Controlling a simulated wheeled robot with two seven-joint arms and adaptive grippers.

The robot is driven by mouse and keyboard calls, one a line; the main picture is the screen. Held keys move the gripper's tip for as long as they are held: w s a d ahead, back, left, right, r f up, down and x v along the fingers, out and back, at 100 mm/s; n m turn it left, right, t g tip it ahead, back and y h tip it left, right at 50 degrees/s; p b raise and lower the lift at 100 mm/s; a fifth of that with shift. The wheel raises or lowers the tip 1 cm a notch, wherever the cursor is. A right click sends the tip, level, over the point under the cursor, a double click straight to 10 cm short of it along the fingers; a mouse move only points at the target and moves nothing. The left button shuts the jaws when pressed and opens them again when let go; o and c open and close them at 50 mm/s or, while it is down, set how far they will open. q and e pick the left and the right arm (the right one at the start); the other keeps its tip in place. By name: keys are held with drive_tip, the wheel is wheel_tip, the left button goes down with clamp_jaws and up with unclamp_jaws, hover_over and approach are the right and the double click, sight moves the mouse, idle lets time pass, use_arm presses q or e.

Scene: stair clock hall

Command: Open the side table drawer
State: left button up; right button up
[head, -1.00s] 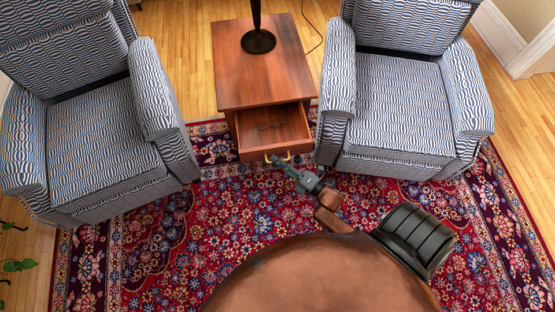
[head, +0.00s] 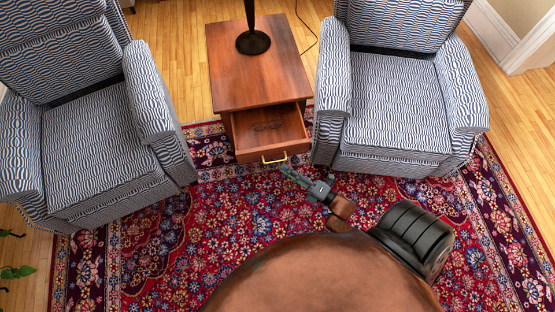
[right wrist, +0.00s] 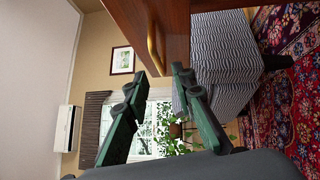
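The wooden side table (head: 258,72) stands between two armchairs. Its drawer (head: 268,134) is pulled out toward me, with a pair of dark glasses (head: 267,126) lying inside. A brass handle (head: 274,160) is on the drawer front; it also shows in the right wrist view (right wrist: 154,52). My right gripper (head: 288,172) is just in front of and below the handle, apart from it. In the right wrist view its two fingers (right wrist: 160,82) are spread with nothing between them, and the handle is beyond their tips. My left gripper is not in view.
Patterned armchairs stand close on the left (head: 98,140) and right (head: 393,100) of the table. A dark lamp base (head: 253,42) is on the tabletop, with a cord on the floor behind. A red patterned rug (head: 240,220) lies clear in front of the drawer.

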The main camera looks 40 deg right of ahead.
drive_tip(key=v, duration=0.5)
drive_tip(key=shift+s+d+f, duration=0.1)
drive_tip(key=shift+s, duration=0.3)
